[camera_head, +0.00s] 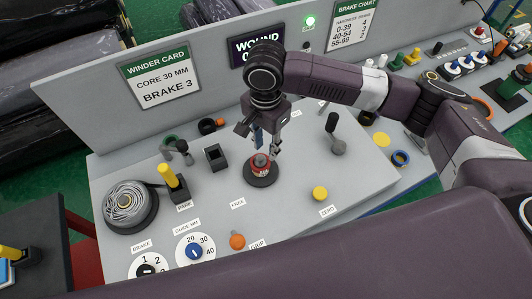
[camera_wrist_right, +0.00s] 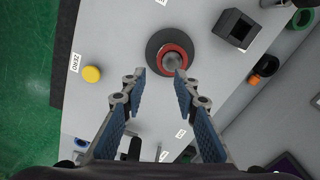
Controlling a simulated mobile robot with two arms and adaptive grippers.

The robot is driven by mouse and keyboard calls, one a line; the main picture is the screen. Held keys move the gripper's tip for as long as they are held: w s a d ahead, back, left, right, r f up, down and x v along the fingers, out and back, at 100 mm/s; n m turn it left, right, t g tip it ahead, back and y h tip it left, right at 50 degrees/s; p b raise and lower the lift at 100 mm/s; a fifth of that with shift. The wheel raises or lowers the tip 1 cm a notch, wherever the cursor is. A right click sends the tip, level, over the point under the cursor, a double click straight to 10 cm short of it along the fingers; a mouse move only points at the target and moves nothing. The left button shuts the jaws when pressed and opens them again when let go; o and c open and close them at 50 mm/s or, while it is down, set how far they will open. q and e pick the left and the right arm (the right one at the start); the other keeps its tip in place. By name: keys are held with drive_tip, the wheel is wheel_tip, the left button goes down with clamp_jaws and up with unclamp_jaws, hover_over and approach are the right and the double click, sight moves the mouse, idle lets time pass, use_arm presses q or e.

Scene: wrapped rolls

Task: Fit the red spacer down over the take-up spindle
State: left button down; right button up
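The red spacer (camera_head: 259,160) is a ring around the grey upright take-up spindle (camera_wrist_right: 173,63), above a round black base (camera_head: 261,179). In the right wrist view the red ring (camera_wrist_right: 187,48) encircles the spindle, with the black disc (camera_wrist_right: 154,47) showing around it. I cannot tell whether the ring touches the disc. My right gripper (camera_head: 267,146) points down just above the spindle. In the right wrist view its blue-padded fingers (camera_wrist_right: 160,75) are apart with nothing between them, and the spindle top lies just beyond the tips. My left gripper is not in view.
A wound roll (camera_head: 130,206) and a yellow-handled lever (camera_head: 172,180) stand left on the grey panel. A square black socket (camera_head: 215,157) is left of the spindle. A yellow button (camera_head: 320,193), an orange knob (camera_head: 237,241) and a black-knobbed lever (camera_head: 333,133) are nearby. A green lamp (camera_head: 310,21) is lit.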

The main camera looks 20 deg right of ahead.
wheel_tip(320, 180, up, 6)
drive_tip(key=shift+r, duration=0.15)
idle(0.6)
